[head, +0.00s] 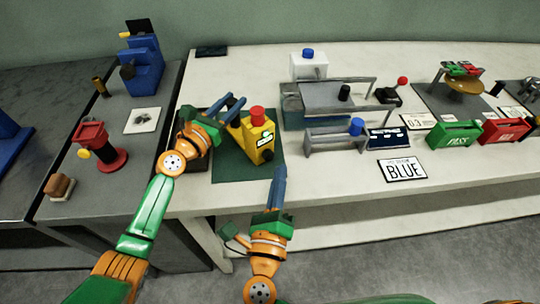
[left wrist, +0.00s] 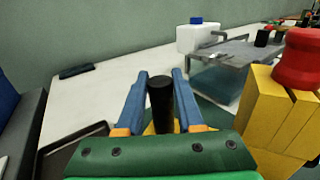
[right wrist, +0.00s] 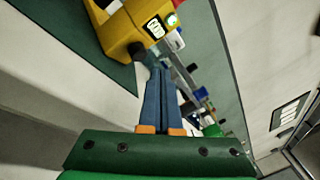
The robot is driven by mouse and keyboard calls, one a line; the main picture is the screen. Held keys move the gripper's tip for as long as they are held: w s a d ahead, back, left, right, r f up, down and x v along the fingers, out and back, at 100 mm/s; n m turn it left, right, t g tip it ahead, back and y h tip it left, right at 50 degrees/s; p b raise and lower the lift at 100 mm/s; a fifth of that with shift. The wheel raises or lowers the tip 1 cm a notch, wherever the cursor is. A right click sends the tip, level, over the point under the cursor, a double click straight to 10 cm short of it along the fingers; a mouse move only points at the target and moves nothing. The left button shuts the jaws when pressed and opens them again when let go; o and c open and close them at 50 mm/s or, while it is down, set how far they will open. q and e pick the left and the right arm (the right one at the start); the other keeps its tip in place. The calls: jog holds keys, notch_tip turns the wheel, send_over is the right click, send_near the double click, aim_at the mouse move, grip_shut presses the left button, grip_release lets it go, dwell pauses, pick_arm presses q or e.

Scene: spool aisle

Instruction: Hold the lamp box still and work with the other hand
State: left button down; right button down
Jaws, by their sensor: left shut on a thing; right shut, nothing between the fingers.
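The lamp box (head: 252,143) is yellow, with a red knob (head: 257,116) on top and a small white-and-green display on its front. It stands on a dark green mat (head: 232,170). My left gripper (head: 235,107) is shut on a black upright post (left wrist: 160,100) beside the box's yellow body in the left wrist view (left wrist: 275,115). My right gripper (head: 279,172) is shut and empty, in front of the mat's right corner. In the right wrist view its fingers (right wrist: 160,75) point past the box's front (right wrist: 125,35), apart from it, with the green lamp (right wrist: 171,19) showing.
A metal stand (head: 335,142) with a blue knob is right of the box. A BLUE plate (head: 403,169), a green bin (head: 455,134) and a red bin (head: 504,130) lie farther right. A red-and-black device (head: 100,150) stands on the left grey table. Bare white table lies in front of the stand.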

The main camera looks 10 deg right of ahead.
pick_arm(q)
jog(key=shift+f, duration=0.1)
pick_arm(e)
jog(key=shift+s+d, duration=0.75)
jog(key=shift+s, duration=0.35)
pick_arm(q)
jog(key=shift+c, duration=2.3)
grip_release()
pick_arm(e)
jog(key=shift+w, duration=0.1)
